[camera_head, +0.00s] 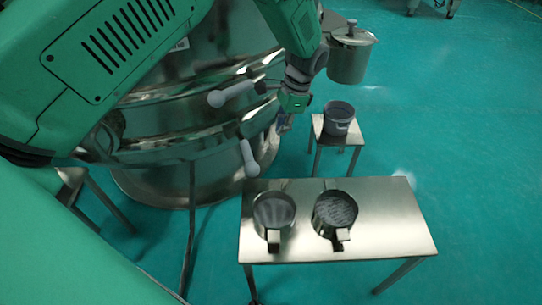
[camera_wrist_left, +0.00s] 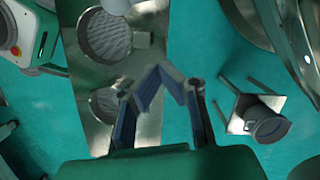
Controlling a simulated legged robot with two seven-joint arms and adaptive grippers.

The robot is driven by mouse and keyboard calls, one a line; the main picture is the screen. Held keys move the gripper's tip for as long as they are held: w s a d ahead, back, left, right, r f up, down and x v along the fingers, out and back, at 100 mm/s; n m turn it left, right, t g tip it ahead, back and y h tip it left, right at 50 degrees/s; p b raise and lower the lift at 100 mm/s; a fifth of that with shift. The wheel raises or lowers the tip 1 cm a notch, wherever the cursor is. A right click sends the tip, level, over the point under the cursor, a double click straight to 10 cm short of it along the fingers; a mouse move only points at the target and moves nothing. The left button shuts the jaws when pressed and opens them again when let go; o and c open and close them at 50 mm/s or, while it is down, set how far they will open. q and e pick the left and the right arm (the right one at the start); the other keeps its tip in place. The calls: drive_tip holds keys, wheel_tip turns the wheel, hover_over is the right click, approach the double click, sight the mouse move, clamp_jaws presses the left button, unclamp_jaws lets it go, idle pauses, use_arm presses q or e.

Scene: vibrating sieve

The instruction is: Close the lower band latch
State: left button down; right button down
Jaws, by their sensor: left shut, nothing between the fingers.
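The steel vibrating sieve (camera_head: 165,150) fills the left of the head view, partly hidden by my left arm. A latch with a pale grey handle (camera_head: 249,157) hangs at its lower band, the handle sticking out from the wall and pointing down. A second pale handle (camera_head: 232,93) sits higher, at the upper band, lying nearly level. My left gripper (camera_head: 285,125) is to the right of the sieve, above and right of the lower handle and apart from it. In the wrist view its fingers (camera_wrist_left: 166,78) meet at the tips, empty. My right gripper is not seen.
A steel table (camera_head: 385,215) with two round sieve pans (camera_head: 335,212) stands in front. A small stand (camera_head: 352,138) holds a grey bucket (camera_head: 338,118). A lidded steel pot (camera_head: 350,55) is behind my left wrist. Green floor (camera_head: 460,110) is clear at right.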

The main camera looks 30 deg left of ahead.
sight(244, 149)
use_arm(q)
drive_tip(key=s+a+f+b, duration=0.2)
drive_tip(key=s+a+f, duration=0.2)
drive_tip(key=f, duration=0.4)
drive_tip(key=shift+s+a+f, duration=0.3)
drive_tip(key=shift+s+a, duration=0.05)
drive_tip(key=shift+a, duration=0.05)
idle(0.5)
